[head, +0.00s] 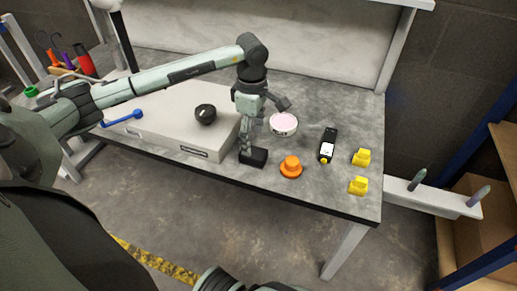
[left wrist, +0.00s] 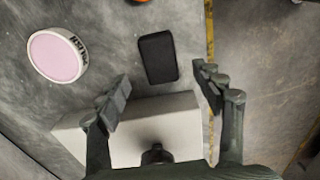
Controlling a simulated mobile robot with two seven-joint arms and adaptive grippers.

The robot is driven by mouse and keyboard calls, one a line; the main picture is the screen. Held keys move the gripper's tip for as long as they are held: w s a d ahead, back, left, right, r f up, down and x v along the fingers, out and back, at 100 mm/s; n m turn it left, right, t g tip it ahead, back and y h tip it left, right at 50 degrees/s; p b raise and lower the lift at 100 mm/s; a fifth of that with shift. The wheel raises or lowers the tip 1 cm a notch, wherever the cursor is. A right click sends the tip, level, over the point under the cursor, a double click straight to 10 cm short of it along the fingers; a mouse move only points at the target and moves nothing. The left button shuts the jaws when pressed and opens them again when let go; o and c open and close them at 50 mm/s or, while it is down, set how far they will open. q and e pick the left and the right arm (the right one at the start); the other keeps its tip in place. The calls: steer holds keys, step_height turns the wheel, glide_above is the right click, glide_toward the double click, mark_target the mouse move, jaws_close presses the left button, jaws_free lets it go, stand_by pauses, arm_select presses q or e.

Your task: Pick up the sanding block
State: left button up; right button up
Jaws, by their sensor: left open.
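The sanding block appears to be the small black rectangular block (head: 254,157) lying flat on the grey workbench (head: 310,188) near its front edge. It also shows in the left wrist view as a dark block (left wrist: 158,57) just beyond the fingertips. My left gripper (head: 263,127) is open, pointing down over the block, with one finger partly in front of it in the head view. In the left wrist view the open fingers (left wrist: 160,80) are spread wider than the block, with nothing between them.
A large pale box (head: 165,122) with a black ball-shaped knob (head: 205,114) and a blue tool (head: 123,118) stands left of the block. To the right are a pink-topped round tub (head: 284,124), an orange knob (head: 291,167), a black device (head: 327,145) and two yellow pieces (head: 360,186).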

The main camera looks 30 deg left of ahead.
mark_target(253, 151)
arm_select(q)
steer(key=shift+s+f, duration=0.2)
steer(key=shift+f, duration=0.7)
steer(key=f, duration=0.5)
steer(key=shift+w+p, duration=0.2)
steer(key=shift+p, duration=0.1)
steer(key=shift+r, duration=0.1)
steer(key=c, duration=1.3)
arm_select(e)
steer(key=shift+f, duration=0.7)
arm_select(q)
steer(key=shift+r, duration=0.1)
steer(key=shift+r, duration=0.55)
step_height(253, 151, up, 3)
steer(key=shift+w+f, duration=0.1)
steer(key=s+a+r+b, duration=0.1)
steer(key=s+a+r, duration=0.6)
steer(key=s, duration=0.2)
steer(key=shift+a+b, duration=0.2)
steer(key=shift+b, duration=0.15)
arm_select(e)
steer(key=shift+s+d+r, duration=0.1)
steer(key=shift+d+r, duration=0.05)
steer(key=shift+r, duration=0.8)
steer(key=shift+s+d+r, duration=0.1)
steer(key=shift+r, duration=0.85)
